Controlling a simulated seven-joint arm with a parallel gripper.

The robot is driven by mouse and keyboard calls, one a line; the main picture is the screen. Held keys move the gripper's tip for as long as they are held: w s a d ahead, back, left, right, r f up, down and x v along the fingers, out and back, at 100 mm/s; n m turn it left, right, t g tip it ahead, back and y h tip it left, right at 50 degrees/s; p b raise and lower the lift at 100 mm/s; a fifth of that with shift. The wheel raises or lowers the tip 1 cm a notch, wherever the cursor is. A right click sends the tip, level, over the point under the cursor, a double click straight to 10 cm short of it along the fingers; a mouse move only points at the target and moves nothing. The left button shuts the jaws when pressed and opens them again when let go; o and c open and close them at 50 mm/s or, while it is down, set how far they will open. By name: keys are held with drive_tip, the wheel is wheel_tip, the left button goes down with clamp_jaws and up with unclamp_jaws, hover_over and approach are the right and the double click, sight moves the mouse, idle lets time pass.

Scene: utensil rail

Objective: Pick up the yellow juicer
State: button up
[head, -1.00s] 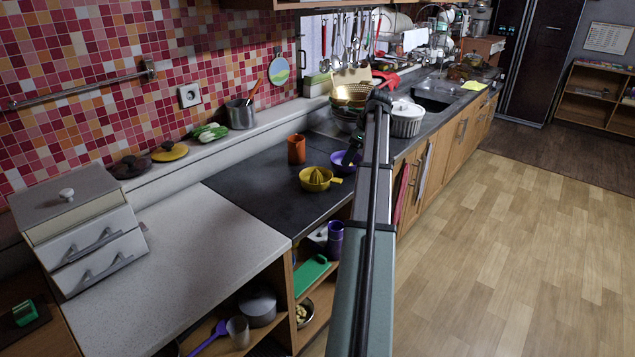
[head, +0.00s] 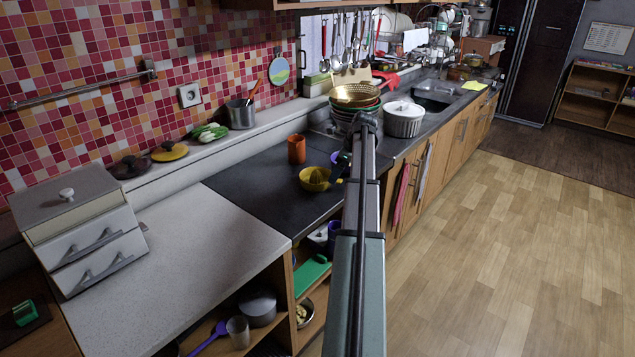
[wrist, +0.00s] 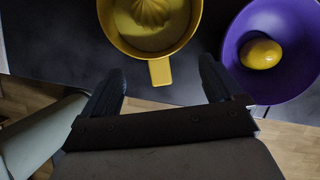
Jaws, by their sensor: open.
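The yellow juicer (head: 313,182) stands upright on the dark countertop near its front edge. In the wrist view the yellow juicer (wrist: 135,42) is at the top centre, its ribbed cone cut off by the frame edge. Its short handle points down toward my gripper (wrist: 161,70). My gripper is open and empty, with one finger on each side of the handle's end. I cannot tell how high the fingers are above the handle. In the head view my arm mostly hides the gripper, just right of the juicer.
A purple bowl (wrist: 240,80) holding a yellow fruit (wrist: 261,54) sits close to the right of the juicer. An orange cup (head: 296,149) stands behind the juicer. Stacked bowls and a colander (head: 354,96) are farther back. The countertop left of the juicer is clear.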

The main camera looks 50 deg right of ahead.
drive_tip(key=shift+x, duration=2.35)
drive_tip(key=shift+s+a, duration=0.1)
drive_tip(key=shift+c, duration=0.3)
clamp_jaws()
